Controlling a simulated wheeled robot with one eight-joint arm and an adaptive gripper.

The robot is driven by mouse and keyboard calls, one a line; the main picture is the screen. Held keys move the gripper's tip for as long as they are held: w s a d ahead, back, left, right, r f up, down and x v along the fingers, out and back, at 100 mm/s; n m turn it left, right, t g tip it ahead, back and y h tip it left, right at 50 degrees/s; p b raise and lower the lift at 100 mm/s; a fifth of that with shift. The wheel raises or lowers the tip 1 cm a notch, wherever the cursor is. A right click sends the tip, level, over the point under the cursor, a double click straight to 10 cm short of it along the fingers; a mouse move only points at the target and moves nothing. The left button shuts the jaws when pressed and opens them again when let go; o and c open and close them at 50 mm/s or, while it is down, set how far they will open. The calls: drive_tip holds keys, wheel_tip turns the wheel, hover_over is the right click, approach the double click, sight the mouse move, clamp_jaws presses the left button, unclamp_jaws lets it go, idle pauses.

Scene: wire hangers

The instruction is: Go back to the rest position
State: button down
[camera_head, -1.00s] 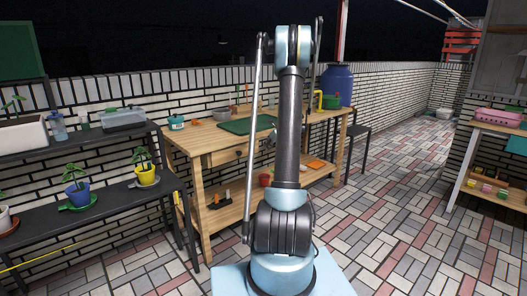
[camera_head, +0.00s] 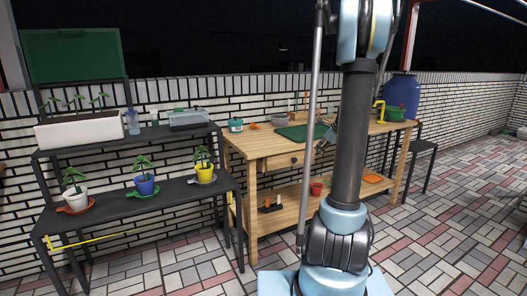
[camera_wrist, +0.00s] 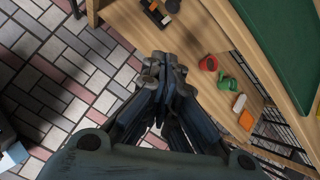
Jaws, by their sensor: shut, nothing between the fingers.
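My gripper (camera_wrist: 164,72) shows in the wrist view with its fingers together and nothing between them. It points down over the edge of the wooden workbench (camera_wrist: 225,35), apart from the things there. In the head view my arm stands tall at right of centre and covers part of the wooden workbench (camera_head: 262,143). The gripper is mostly hidden behind the arm there.
A black two-level shelf (camera_head: 120,207) at left holds potted plants, including a blue pot (camera_head: 145,186) and a yellow pot (camera_head: 204,174). A blue barrel (camera_head: 402,95) stands behind a dark stool (camera_head: 422,147). The paved floor (camera_head: 450,220) at right is clear.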

drive_tip(key=s+a+r+n+g, duration=0.1)
drive_tip(key=s+a+n, duration=0.25)
drive_tip(key=s, duration=0.45)
drive_tip(key=s+a+n+g+h, duration=0.1)
drive_tip(key=s+a+n, duration=0.2)
drive_tip(key=s+n, duration=0.35)
drive_tip(key=s+a+r+n+g, duration=0.1)
drive_tip(key=s+a+n, duration=0.2)
drive_tip(key=s, duration=0.7)
drive_tip(key=s+f+n+h, duration=0.1)
drive_tip(key=s+f+n, duration=0.1)
drive_tip(key=s+n, duration=0.2)
drive_tip(key=s+f+n, duration=0.3)
drive_tip(key=s, duration=0.6)
drive_tip(key=s+f+n+g+h, duration=0.1)
drive_tip(key=s+f+n, duration=0.2)
drive_tip(key=s, duration=0.4)
drive_tip(key=shift+a+f+n+h, duration=0.25)
drive_tip(key=shift+a+n+h, duration=0.1)
drive_tip(key=shift+n, duration=0.45)
